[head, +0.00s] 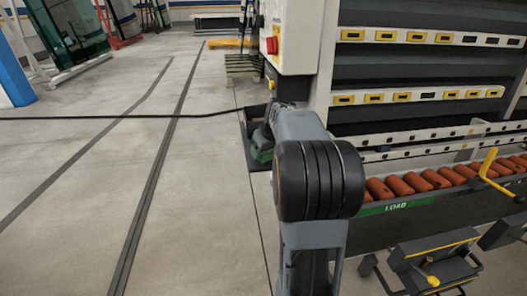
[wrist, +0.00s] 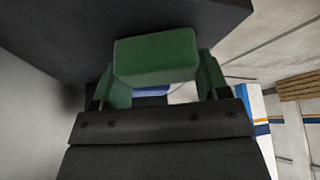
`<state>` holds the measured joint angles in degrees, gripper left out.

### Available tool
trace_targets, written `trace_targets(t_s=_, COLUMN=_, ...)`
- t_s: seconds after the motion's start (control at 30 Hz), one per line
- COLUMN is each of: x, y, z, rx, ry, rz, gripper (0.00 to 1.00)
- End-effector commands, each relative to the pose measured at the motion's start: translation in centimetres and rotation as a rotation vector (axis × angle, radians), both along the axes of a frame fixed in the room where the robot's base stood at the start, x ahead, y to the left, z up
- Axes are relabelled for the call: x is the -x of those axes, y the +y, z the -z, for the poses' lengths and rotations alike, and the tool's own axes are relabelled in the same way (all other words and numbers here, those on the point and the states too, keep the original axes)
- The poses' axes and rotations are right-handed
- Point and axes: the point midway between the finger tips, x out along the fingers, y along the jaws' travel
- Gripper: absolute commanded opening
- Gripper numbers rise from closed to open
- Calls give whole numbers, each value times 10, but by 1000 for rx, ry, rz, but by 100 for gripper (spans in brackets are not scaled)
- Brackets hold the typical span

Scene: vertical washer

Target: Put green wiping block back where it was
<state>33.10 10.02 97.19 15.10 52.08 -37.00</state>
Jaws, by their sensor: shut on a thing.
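The green wiping block (wrist: 155,55) is in the wrist view, at the upper middle, between the fingers of my gripper (wrist: 158,82). My gripper is shut on it. Its face toward the camera is plain green, and green sides run down to both fingers. A dark, flat surface (wrist: 60,30) lies just beyond the block; I cannot tell whether they touch. My arm hides most of that spot.
The washer (head: 420,75) fills the right, with orange rollers (head: 440,180) and a green LOAD label (head: 396,208) below. A dark cable (head: 130,116) crosses the floor at the left. A small blue patch (wrist: 152,90) shows behind the block. The left floor is mostly clear.

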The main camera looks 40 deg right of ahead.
Motion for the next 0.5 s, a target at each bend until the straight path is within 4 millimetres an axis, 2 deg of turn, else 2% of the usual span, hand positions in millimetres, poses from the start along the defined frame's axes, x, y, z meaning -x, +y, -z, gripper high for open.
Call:
trace_targets(t_s=0.17, x=0, y=0, z=5, rx=0, ry=0, rz=0, gripper=46)
trace_targets(t_s=0.2, x=0, y=0, z=3, rx=0, ry=0, rz=0, gripper=72)
trace_targets(t_s=0.43, x=0, y=0, z=3, rx=0, ry=1, rz=0, gripper=94)
trace_targets(t_s=0.5, x=0, y=0, z=3, rx=0, ry=1, rz=0, gripper=94)
